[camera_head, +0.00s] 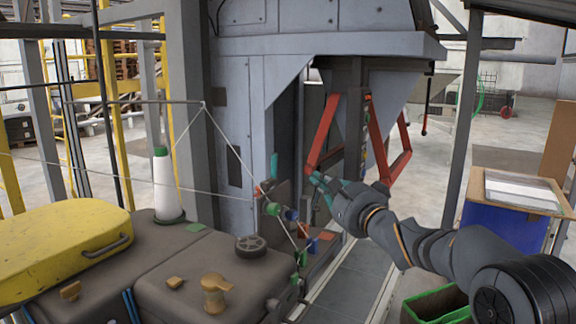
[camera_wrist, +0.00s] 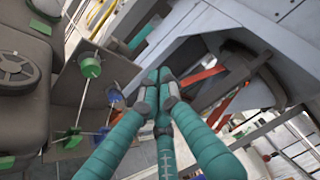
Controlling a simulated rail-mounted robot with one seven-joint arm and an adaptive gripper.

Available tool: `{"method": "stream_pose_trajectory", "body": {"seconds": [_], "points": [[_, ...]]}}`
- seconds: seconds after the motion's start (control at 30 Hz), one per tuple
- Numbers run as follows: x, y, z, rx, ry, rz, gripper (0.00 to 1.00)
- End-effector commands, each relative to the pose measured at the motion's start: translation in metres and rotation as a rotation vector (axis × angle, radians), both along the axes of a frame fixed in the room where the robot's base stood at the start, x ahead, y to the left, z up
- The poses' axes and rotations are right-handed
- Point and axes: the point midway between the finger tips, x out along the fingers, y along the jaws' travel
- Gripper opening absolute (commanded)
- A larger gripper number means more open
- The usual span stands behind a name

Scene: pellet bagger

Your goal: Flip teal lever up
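My gripper (camera_head: 318,181) has teal fingers with grey tips and is in front of the machine. In the wrist view its fingers (camera_wrist: 161,78) converge and the tips are together, with nothing visible between them. A short upright teal bar (camera_head: 274,166) is on the machine's grey wall, left of my gripper. A teal bar, probably the same one, shows beyond the fingertips in the wrist view (camera_wrist: 141,37). I cannot tell for sure that it is the lever. No contact between it and my gripper is visible.
A bracket with green knobs (camera_head: 273,208) and taut threads is left of my gripper. Orange-red bars (camera_head: 323,134) stand close behind it. Dark cabinets with a yellow case (camera_head: 60,250) fill the lower left. A blue box (camera_head: 505,222) stands at right.

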Motion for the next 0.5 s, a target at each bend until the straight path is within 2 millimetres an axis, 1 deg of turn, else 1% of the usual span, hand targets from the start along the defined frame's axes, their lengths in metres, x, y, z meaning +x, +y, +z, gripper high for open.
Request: {"method": "stream_pose_trajectory", "body": {"seconds": [0.1,0.4,0.43,0.5], "points": [[0.019,0.011,0.005,-0.002,0.003,0.0,0.0],[0.072,0.043,0.01,-0.003,0.002,0.0,0.0],[0.077,0.046,0.01,-0.003,0.002,-0.001,0.0],[0.078,0.059,0.01,-0.002,0.001,0.003,0.0]]}}
